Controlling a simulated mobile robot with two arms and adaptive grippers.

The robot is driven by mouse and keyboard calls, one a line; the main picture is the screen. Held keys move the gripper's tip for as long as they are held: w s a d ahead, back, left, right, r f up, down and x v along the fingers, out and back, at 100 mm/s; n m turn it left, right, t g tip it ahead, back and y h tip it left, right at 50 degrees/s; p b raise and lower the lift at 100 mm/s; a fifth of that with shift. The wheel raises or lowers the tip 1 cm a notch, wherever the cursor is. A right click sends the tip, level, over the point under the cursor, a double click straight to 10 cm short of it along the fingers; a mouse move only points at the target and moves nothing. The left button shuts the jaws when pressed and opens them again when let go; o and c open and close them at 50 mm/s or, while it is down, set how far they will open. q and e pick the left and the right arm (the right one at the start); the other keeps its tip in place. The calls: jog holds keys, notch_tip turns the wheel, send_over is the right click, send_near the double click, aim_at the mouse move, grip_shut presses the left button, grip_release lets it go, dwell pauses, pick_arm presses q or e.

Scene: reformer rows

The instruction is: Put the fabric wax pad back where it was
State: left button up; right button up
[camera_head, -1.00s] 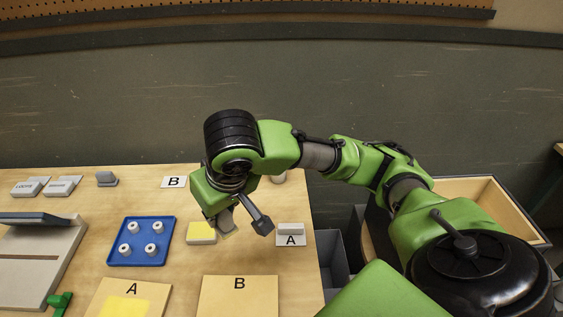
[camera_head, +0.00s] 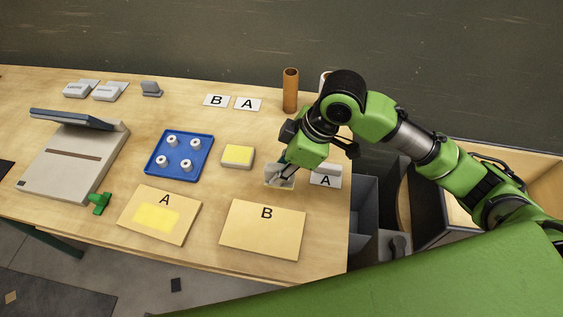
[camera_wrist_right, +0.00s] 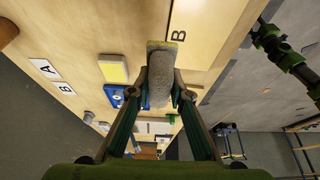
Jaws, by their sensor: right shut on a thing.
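The fabric wax pad, a grey fuzzy block (camera_wrist_right: 160,72), is between the fingers of my right gripper (camera_wrist_right: 161,92) in the right wrist view. In the head view, my right gripper (camera_head: 281,172) points down and is shut on this grey pad (camera_head: 276,176), low over the table's right part. A pale patch with a yellowish edge (camera_head: 272,186) shows just under it. I cannot tell whether the pad touches the table. My left gripper is not in view.
A yellow-topped block (camera_head: 238,155) is left of the gripper. A brown cylinder (camera_head: 290,90) stands behind.

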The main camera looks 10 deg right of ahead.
jog(key=w+f, duration=0.2)
jog(key=w, duration=0.1)
jog(key=w+d+f+p, duration=0.1)
jog(key=w+f, duration=0.2)
jog(key=w+d+f, duration=0.1)
jog(key=w+f, duration=0.1)
jog(key=w, duration=0.2)
jog(key=shift+w+d+f+p, duration=0.1)
jog(key=shift+d+f+p, duration=0.15)
jog(key=shift+p, duration=0.15)
jog(key=shift+w+d+f, duration=0.15)
jog(key=shift+w+f, duration=0.45)
jog(key=shift+f, duration=0.15)
notch_tip(320, 180, down, 2)
jog(key=shift+s+f+p, duration=0.1)
jog(key=shift+f+p, duration=0.05)
jog(key=shift+p, duration=0.6)
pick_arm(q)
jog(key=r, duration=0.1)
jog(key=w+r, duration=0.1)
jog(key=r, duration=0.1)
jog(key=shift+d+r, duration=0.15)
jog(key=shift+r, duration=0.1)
pick_arm(e)
jog(key=shift+f, duration=0.3)
jog(key=shift+f, duration=0.15)
jog(key=o, duration=1)
